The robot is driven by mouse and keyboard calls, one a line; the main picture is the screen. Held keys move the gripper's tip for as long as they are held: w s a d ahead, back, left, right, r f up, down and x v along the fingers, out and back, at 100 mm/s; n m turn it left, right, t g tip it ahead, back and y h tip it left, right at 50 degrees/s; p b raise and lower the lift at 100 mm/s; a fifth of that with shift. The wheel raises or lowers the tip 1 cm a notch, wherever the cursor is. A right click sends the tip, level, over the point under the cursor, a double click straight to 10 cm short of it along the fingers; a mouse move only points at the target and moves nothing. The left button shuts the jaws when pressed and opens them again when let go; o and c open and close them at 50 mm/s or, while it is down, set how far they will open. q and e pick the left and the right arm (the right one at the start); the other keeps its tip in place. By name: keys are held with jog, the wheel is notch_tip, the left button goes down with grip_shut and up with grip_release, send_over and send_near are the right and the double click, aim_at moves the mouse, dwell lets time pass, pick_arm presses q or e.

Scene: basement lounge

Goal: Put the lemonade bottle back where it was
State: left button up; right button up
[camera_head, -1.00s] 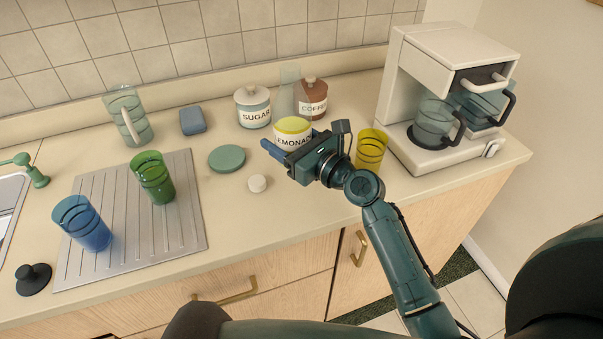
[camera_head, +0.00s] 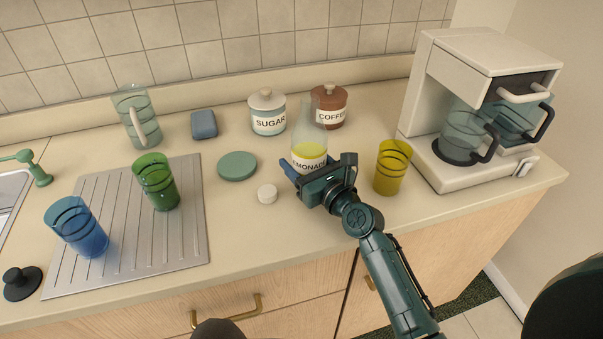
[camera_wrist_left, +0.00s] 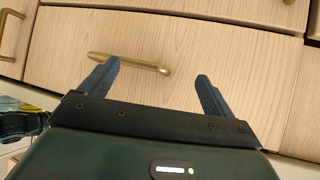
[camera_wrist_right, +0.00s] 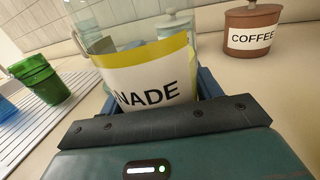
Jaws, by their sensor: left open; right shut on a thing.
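The lemonade bottle (camera_head: 309,150) is clear glass with yellow liquid and a white label. It stands upright at the counter's middle, in front of the sugar and coffee jars. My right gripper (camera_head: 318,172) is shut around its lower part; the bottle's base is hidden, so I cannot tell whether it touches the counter. In the right wrist view the label (camera_wrist_right: 150,85) fills the space between the fingers. My left gripper (camera_wrist_left: 158,85) is open and empty, in front of the wooden drawer fronts; it is not seen in the head view.
A yellow glass (camera_head: 392,167) stands just right of my right gripper, with the coffee maker (camera_head: 470,110) beyond. Sugar (camera_head: 267,111) and coffee (camera_head: 329,105) jars stand behind. Green (camera_head: 157,181) and blue (camera_head: 78,228) glasses stand on the drainer.

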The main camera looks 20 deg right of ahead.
notch_tip(320, 180, down, 2)
jog(key=shift+b, duration=0.55)
jog(key=shift+a+f, duration=0.1)
jog(key=shift+f, duration=0.05)
pick_arm(q)
jog(key=shift+w+d+r+t+h, duration=0.2)
jog(key=shift+w+d+t+h, duration=0.1)
jog(key=shift+w, duration=0.25)
pick_arm(e)
jog(key=shift+r, duration=0.2)
jog(key=shift+f, duration=0.15)
pick_arm(q)
jog(key=shift+w, duration=0.1)
pick_arm(e)
jog(key=o, duration=1.4)
pick_arm(q)
jog(key=shift+f+b, duration=0.15)
jog(key=shift+b, duration=0.25)
pick_arm(e)
jog(key=v, duration=1.1)
pick_arm(q)
jog(key=shift+w+d+r, duration=0.1)
jog(key=shift+d+r, duration=0.05)
jog(key=shift+r, duration=0.05)
pick_arm(e)
jog(key=shift+s, duration=0.45)
pick_arm(q)
jog(key=shift+m, duration=0.3)
